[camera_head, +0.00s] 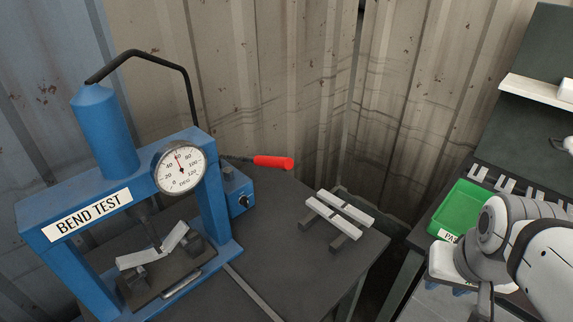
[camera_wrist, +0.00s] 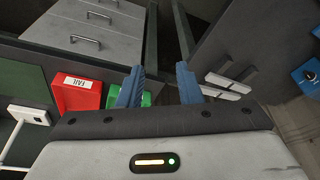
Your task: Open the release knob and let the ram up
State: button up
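The blue bend-test press (camera_head: 70,215) stands on the dark table at left in the head view. Its black release knob (camera_head: 244,202) is on the small blue box (camera_head: 238,188) at the press's right side. A lever with a red grip (camera_head: 272,162) sticks out behind. The ram (camera_head: 152,231) is down at a metal strip (camera_head: 174,238) bent into a V over the supports. The dial gauge (camera_head: 179,167) needle points near 60. My gripper (camera_wrist: 161,86) is open and empty, at the far right in the head view, well away from the knob. The blue box shows partly in the wrist view (camera_wrist: 308,76).
Several straight metal strips (camera_head: 340,211) rest on dark supports at the table's right side. A green bin (camera_head: 459,209) is on the right bench near my arm. A red FAIL bin (camera_wrist: 78,92) and grey drawers (camera_wrist: 85,32) show in the wrist view. A gap separates table and bench.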

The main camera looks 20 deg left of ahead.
aim_at(247, 201)
jog(key=shift+w, duration=0.1)
jog(key=w+a+f+n+t+p, duration=0.1)
jog(key=w+a+n+t, duration=0.15)
jog(key=w, duration=0.55)
jog(key=w+a+f+n+t, duration=0.1)
jog(key=w+a, duration=0.3)
jog(key=w, duration=0.3)
jog(key=w+a+f+n+t+y, duration=0.2)
jog(key=w+a+f+n+y, duration=0.15)
jog(key=w+a, duration=0.65)
jog(key=a+f+n+y+p, duration=0.1)
jog(key=a+f+n+y, duration=0.1)
jog(key=a, duration=0.8)
jog(key=a+f+n+g+y+p, duration=0.1)
jog(key=a+f+y, duration=0.2)
jog(key=a+f, duration=0.4)
jog(key=a+f+n+g+y+p, duration=0.1)
jog(key=a+f+n+y+p, duration=0.1)
jog(key=a, duration=1.1)
jog(key=shift+s+a+f+n+g+y, duration=0.2)
jog(key=shift+f+y, duration=0.25)
jog(key=shift+f, duration=0.15)
jog(key=shift+s+a+f+n+g+y, duration=0.1)
jog(key=shift+s+f+y, duration=0.05)
jog(key=shift+f+y, duration=0.35)
jog(key=shift+c, duration=0.2)
grip_shut()
